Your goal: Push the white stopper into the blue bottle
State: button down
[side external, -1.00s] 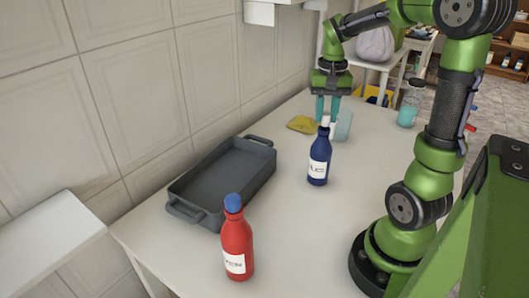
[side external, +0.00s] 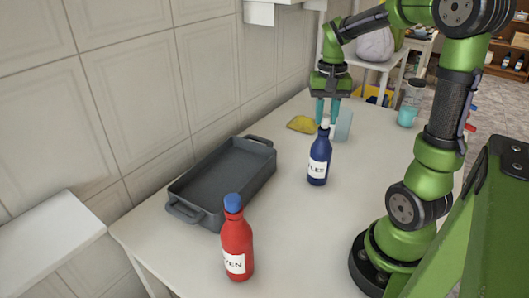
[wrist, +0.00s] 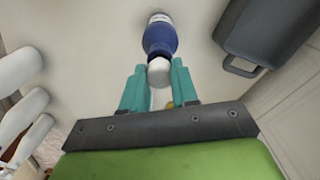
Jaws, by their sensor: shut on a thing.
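The blue bottle (side external: 319,160) stands upright on the white table, with a white label. It also shows in the wrist view (wrist: 160,38). The white stopper (wrist: 159,71) is at the mouth of the bottle, between my teal fingertips. My gripper (side external: 327,119) is above the bottle, pointing down, shut on the stopper. In the side view only the stopper's upper part (side external: 325,122) shows. I cannot tell how deep the stopper sits in the neck.
A red bottle (side external: 237,245) with a blue cap stands at the front. A grey tray (side external: 262,172) lies along the wall side. A yellow cloth-like item (side external: 302,124), a pale blue object (side external: 344,125) and a teal cup (side external: 407,116) are farther back.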

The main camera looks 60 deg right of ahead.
aim_at(326, 115)
jog(key=shift+f, duration=0.4)
dwell(1.3)
jog(key=c, duration=0.8)
grip_release()
notch_tip(326, 115, up, 12)
